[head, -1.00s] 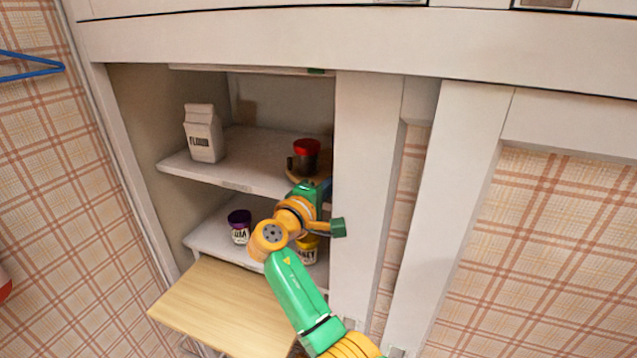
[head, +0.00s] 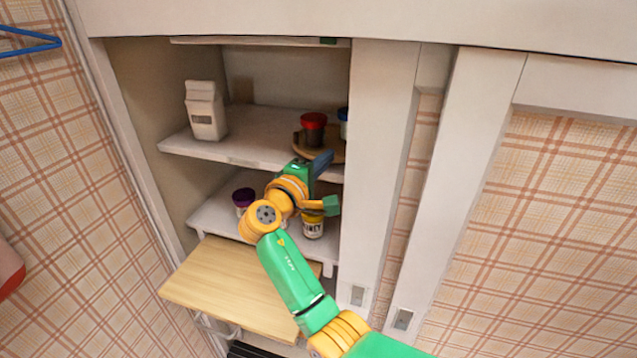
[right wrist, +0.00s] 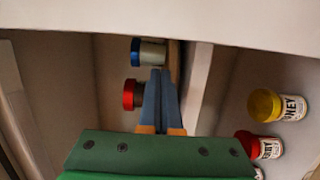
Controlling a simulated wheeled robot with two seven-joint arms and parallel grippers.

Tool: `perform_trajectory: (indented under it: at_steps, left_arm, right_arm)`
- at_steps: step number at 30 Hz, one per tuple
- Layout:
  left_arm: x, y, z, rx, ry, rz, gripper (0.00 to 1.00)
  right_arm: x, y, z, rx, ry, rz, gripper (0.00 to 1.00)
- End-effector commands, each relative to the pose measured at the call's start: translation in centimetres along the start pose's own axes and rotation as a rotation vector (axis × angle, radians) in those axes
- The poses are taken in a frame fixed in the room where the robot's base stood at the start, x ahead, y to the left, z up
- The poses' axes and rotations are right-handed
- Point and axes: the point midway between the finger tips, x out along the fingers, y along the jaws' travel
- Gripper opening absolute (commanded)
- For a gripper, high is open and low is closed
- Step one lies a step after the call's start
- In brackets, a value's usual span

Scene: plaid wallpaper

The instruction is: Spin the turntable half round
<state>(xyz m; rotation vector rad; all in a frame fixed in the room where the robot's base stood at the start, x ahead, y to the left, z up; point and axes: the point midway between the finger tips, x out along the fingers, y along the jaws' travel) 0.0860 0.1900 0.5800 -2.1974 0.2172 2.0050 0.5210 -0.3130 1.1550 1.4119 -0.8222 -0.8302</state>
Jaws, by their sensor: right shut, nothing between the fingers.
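The turntable (head: 338,151) is a round wooden disc on the upper shelf, partly hidden by the cabinet's upright at right. A red-lidded jar (head: 313,126) stands on it, with a blue-lidded jar (head: 343,122) half hidden behind the upright. My right gripper (head: 323,159) is shut and empty, its blue fingers at the turntable's front edge; contact cannot be told. In the right wrist view, the shut fingers (right wrist: 161,75) are near the red-lidded jar (right wrist: 132,94) and the blue-lidded jar (right wrist: 150,52). The turntable (right wrist: 174,55) shows edge-on there. My left gripper is not in view.
A flour carton (head: 206,112) stands left on the upper shelf (head: 235,150). Below are a purple-lidded jar (head: 243,199) and a honey jar (head: 313,227), beside my right wrist. A wooden board (head: 235,285) juts out below. The upright (head: 375,160) bounds the opening at right.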

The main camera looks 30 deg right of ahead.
Motion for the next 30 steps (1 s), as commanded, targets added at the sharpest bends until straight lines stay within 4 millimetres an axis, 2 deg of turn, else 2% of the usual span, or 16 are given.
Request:
perform_trajectory:
  at_steps: [5, 13, 20, 22, 23, 26, 27, 30]
  left_arm:
    - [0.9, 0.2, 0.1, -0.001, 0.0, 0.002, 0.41]
    - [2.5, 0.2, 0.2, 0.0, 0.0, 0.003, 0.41]
    - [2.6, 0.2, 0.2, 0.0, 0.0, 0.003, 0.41]
    - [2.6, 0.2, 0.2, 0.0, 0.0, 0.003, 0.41]
    - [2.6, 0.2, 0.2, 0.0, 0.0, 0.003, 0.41]
    - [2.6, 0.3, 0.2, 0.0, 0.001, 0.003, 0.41]
    - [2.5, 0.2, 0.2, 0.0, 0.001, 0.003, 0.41]
    - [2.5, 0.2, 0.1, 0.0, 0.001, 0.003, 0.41]
  right_arm:
    - [-1.9, -0.3, 0.7, 0.001, 0.002, 0.0, 0.0]
    - [-6.4, -0.4, 2.5, 0.002, 0.003, -0.001, 0.0]
    - [-7.2, -0.2, 3.0, 0.0, 0.001, -0.004, 0.0]
    - [-7.0, -2.0, 3.1, 0.016, 0.017, -0.046, 0.0]
    - [-6.9, -3.6, 3.2, 0.03, 0.032, -0.084, 0.0]
    - [-7.1, -11.5, 4.3, 0.119, 0.096, -0.291, 0.0]
    - [-7.7, -14.8, 5.2, 0.163, 0.114, -0.389, 0.0]
    - [-10.1, -21.5, 7.3, 0.265, 0.137, -0.618, 0.0]
